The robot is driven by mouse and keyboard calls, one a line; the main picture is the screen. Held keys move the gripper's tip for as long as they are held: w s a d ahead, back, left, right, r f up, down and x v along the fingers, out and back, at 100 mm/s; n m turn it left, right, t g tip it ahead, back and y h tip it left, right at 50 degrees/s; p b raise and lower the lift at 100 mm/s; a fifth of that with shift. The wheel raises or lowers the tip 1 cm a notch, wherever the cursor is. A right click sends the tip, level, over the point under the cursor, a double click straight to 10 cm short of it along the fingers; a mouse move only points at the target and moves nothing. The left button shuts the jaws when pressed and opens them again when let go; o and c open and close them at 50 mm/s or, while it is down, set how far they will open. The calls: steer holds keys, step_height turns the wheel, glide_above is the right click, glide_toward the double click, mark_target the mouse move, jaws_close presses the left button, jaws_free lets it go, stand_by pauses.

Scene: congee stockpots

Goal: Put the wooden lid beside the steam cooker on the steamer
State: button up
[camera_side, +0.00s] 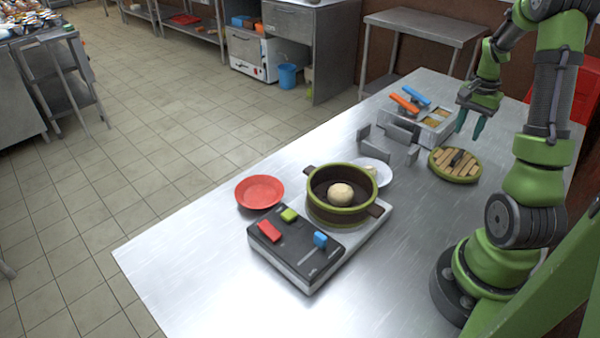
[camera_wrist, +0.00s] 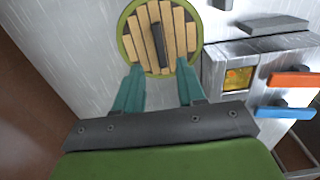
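The wooden lid (camera_side: 446,168) is round with slats, a green rim and a dark bar handle. It lies flat on the metal table and also shows in the wrist view (camera_wrist: 178,38). The steamer (camera_side: 325,211) is a dark round pot with a green rim and side handles, standing open on the cooker (camera_side: 306,262). A pale bun (camera_side: 340,194) sits inside it. My gripper (camera_side: 470,131) is open and empty, above the table near the lid's far side. In the wrist view its two teal fingertips (camera_wrist: 160,70) are apart, and the lid's handle lies beyond them.
A metal container with orange and blue handles (camera_side: 421,119) stands behind the lid. Grey upright plates (camera_side: 389,142) stand left of it. A white plate (camera_side: 384,177) is behind the steamer, and a red plate (camera_side: 259,192) is to its left. The table right of the steamer is clear.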

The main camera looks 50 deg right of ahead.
steer(key=w+a+r+n+t, duration=0.2)
steer(key=w+a+r+n, duration=0.15)
steer(key=a+r, duration=0.35)
steer(key=w+a+r+n+t, duration=0.15)
steer(key=w+a+r, duration=0.3)
steer(key=a, duration=0.45)
steer(key=a+r+n+t, duration=0.2)
steer(key=a+n, duration=0.2)
steer(key=a, duration=0.7)
steer(key=shift+w+a+n, duration=0.2)
steer(key=shift+a+n, duration=0.15)
steer(key=shift+n, duration=0.05)
steer(key=shift+o, duration=1)
steer(key=s+a+n+t+y, duration=0.1)
steer(key=s+a+n+y, duration=0.1)
steer(key=a, duration=0.7)
steer(key=shift+s+a+r+n+t, duration=0.2)
steer(key=shift+s+n+t, duration=0.15)
steer(key=shift+s+n, duration=0.6)
steer(key=shift+o, duration=1.3)
steer(key=shift+a+f, duration=0.1)
steer(key=shift+a, duration=0.05)
steer(key=o, duration=0.7)
